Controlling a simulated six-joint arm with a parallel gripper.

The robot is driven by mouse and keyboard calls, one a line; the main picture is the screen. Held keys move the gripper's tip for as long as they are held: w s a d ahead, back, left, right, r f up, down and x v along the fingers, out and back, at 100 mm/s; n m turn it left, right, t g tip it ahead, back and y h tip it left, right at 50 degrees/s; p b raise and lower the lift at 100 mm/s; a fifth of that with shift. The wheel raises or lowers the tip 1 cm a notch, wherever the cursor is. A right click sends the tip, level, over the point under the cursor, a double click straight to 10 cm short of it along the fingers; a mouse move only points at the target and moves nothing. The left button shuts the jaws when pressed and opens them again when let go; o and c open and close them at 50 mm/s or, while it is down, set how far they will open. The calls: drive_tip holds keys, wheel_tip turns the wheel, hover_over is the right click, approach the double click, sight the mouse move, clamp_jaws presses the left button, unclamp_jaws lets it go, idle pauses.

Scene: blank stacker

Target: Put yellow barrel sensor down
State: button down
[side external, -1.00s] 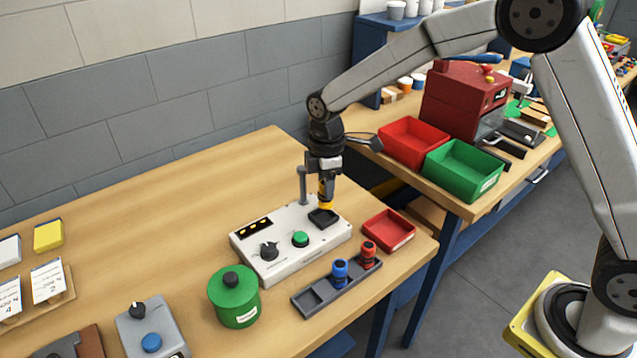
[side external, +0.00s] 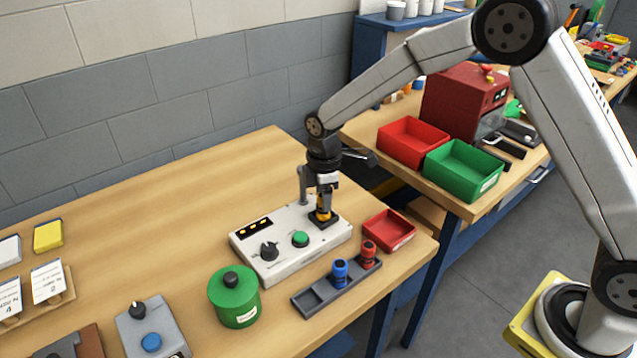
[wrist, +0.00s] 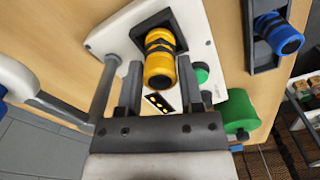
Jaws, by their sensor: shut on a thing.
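The yellow barrel sensor (wrist: 159,66) is a yellow and black cylinder held upright between the fingers of my gripper (wrist: 157,88). In the side external view, the sensor (side external: 323,212) is at the dark square socket (side external: 331,221) of the white test box (side external: 278,259), its lower end in or at the socket. I cannot tell whether it touches the bottom. My gripper (side external: 322,198) is shut on it from above. In the wrist view the sensor's far end overlaps the black socket (wrist: 146,36).
The box carries a black knob (side external: 269,250), a green button (side external: 300,239) and a grey post (side external: 303,186). A grey rack (side external: 312,300) holds a blue sensor (side external: 339,272) and a red sensor (side external: 368,253). A small red tray (side external: 389,243) and green canister (side external: 235,303) stand close by.

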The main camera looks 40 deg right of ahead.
drive_tip(key=shift+f, duration=0.3)
drive_tip(key=shift+c, duration=1.2)
unclamp_jaws()
wheel_tip(320, 180, up, 13)
drive_tip(key=shift+f, duration=0.15)
drive_tip(key=s+d+f+m+t, duration=0.1)
drive_tip(key=s+d+f+m, duration=0.1)
drive_tip(key=s+m, duration=0.2)
drive_tip(key=s+d+f+m, duration=0.3)
drive_tip(key=s+m, duration=0.2)
drive_tip(key=s, duration=0.4)
drive_tip(key=s+d+f+m+t, duration=0.1)
drive_tip(key=s+d+f+m, duration=0.2)
drive_tip(key=s, duration=0.4)
drive_tip(key=shift+s+d+m+t, duration=0.2)
drive_tip(key=shift+d+m+t, duration=0.1)
drive_tip(key=shift+m, duration=0.5)
